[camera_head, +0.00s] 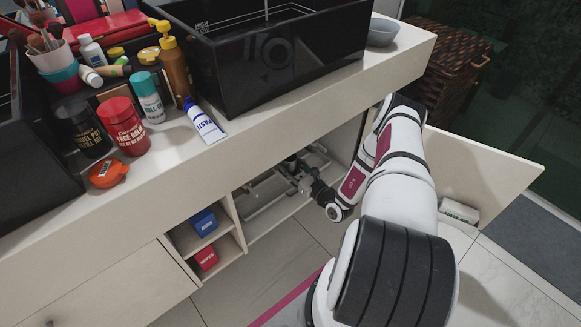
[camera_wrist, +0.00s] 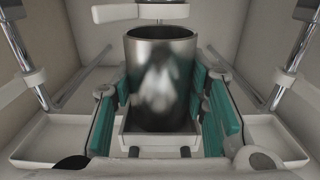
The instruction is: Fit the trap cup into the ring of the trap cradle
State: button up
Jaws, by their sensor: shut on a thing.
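In the wrist view the trap cup (camera_wrist: 160,65) is a dark, shiny metal cylinder, upright in the middle. My gripper (camera_wrist: 161,88) is shut on it, with teal pads at its left and right sides. A pale band-like part (camera_wrist: 140,13), which looks like the ring of the trap cradle, is just behind and above the cup's rim. Whether the cup touches it cannot be told. A white box-like bracket (camera_wrist: 160,139) is in front of the cup's lower end. In the head view my gripper (camera_head: 303,178) is inside the open cabinet; the cup is not clear there.
Chrome pipes stand at the left (camera_wrist: 30,52) and right (camera_wrist: 293,58), with pale trays beside them. The open cabinet door (camera_head: 475,165) is right of my arm. Blue (camera_head: 204,222) and red (camera_head: 206,258) boxes sit in left cubbies. The counter overhangs the cabinet.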

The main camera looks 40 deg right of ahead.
jog(key=shift+f, duration=0.1)
jog(key=o, duration=1.3)
jog(key=shift+s, duration=0.3)
jog(key=s+p, duration=0.2)
jog(key=s, duration=0.9)
jog(key=shift+s+d, duration=0.15)
jog(key=shift+s, duration=0.1)
